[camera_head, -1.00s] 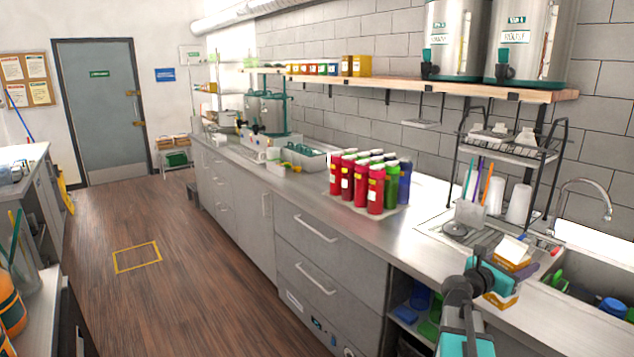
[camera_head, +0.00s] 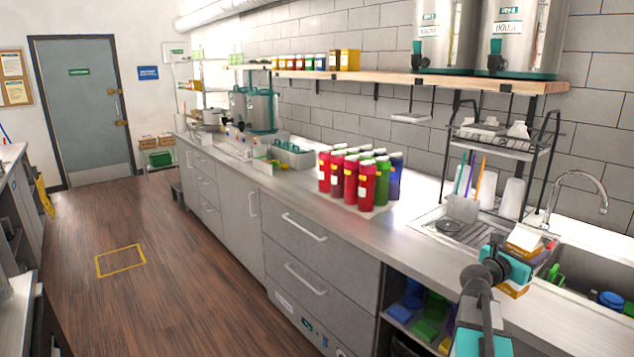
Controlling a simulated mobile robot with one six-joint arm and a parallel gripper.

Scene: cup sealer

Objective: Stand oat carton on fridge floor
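An orange and white carton (camera_head: 514,290), which looks like the oat carton, is in my gripper (camera_head: 513,262). The teal fingers appear closed around its middle, and its white top (camera_head: 524,238) shows above them. It is held over the counter by the sink, roughly upright with a slight tilt. Part of it is hidden behind the gripper. No fridge interior or fridge floor is in view. A grey unit with a small control panel (camera_head: 308,327) low on its front stands under the counter, with its fronts shut.
Red, green and blue bottles (camera_head: 352,180) stand on the counter (camera_head: 400,240). The sink (camera_head: 587,275) and a dish rack (camera_head: 508,148) are at right. An open shelf (camera_head: 398,312) holds coloured items below the counter.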

